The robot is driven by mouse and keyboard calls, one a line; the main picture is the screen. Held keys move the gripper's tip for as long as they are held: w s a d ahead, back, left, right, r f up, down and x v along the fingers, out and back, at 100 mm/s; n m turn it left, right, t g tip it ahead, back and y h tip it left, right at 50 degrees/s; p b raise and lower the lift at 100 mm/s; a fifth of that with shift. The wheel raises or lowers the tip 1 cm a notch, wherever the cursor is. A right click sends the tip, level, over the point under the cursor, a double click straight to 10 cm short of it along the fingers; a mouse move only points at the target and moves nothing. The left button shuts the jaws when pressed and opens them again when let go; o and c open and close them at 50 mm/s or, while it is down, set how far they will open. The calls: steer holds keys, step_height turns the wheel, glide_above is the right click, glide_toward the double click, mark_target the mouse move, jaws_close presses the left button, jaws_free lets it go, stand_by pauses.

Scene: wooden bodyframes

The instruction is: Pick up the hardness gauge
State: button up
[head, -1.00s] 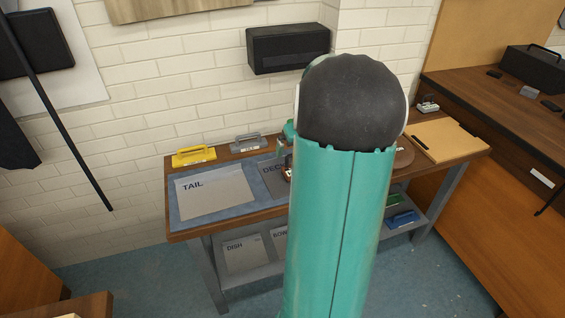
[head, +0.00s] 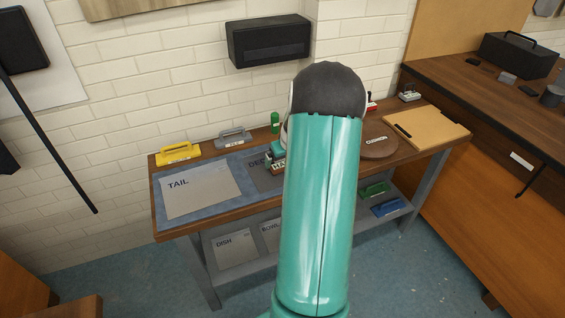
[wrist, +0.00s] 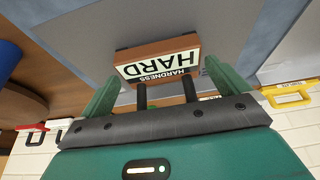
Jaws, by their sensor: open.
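The hardness gauge (wrist: 158,60) is a brown block with a pale face lettered HARDNESS and HARD, upside down in the wrist view. It lies on the grey sheet on the bench. My gripper (wrist: 162,76) is open, with one green finger towards each side of the block. The block is just ahead of the fingers, and I cannot tell whether it is between them. In the head view the block's lettered face (head: 279,166) shows in part beside my arm, which hides the rest.
The bench (head: 205,226) carries a TAIL sheet (head: 200,190), a yellow-handled tool (head: 178,153), a grey-handled tool (head: 233,138), a green cylinder (head: 275,122), a round brown board (head: 378,146) and a tan board (head: 428,130). A black wall box (head: 268,40) hangs above.

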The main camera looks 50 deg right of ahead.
steer(key=shift+x, duration=1)
steer(key=shift+c, duration=0.4)
steer(key=c, duration=0.9)
steer(key=shift+o, duration=0.2)
steer(key=shift+r, duration=0.2)
